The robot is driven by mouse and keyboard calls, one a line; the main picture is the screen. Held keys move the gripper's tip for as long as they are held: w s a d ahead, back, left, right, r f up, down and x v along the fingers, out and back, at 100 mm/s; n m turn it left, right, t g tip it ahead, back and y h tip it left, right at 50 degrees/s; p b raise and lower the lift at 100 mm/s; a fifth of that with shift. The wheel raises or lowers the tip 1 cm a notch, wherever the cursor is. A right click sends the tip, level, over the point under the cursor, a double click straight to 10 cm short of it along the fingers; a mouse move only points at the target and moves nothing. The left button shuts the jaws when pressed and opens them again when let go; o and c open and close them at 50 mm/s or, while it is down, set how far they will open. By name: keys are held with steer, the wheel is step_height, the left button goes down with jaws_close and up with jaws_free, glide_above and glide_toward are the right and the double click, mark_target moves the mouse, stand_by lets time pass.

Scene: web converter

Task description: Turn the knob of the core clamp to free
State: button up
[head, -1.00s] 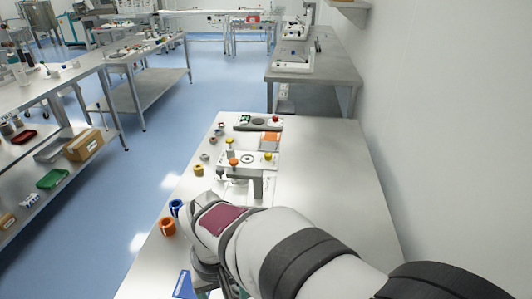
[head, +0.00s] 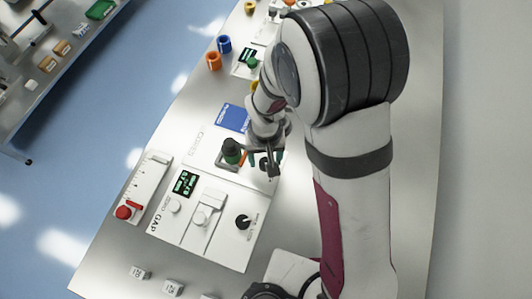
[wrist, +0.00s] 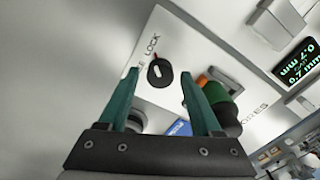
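The black knob (head: 243,221) sits on the white panel (head: 228,243), right of its slider. In the wrist view the knob (wrist: 160,73) has a red mark at its upper end, on the side of the printed word LOCK. A second word, partly hidden by a finger, ends in E. My gripper (head: 268,168) is above the panel's far edge in the head view. In the wrist view my gripper (wrist: 161,76) is open and empty, with green fingers. The knob appears between the fingertips but beyond them, with no contact visible.
A dark green-topped cylinder (head: 232,152) with an orange bracket stands close to my gripper; it also shows behind the right finger (wrist: 216,92). The panel carries a slider (head: 207,215) and a lit display (head: 185,183). A red-knobbed white device (head: 145,188) stands left.

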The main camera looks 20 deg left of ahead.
jaws_close()
steer(key=shift+n, duration=0.3)
steer(key=n, duration=0.3)
steer(key=shift+n, duration=0.4)
steer(key=n, duration=0.3)
steer(key=shift+n, duration=0.4)
steer(key=n, duration=0.4)
steer(key=shift+s, duration=0.1)
steer(key=shift+n, duration=2)
steer(key=shift+o, duration=0.9)
jaws_free()
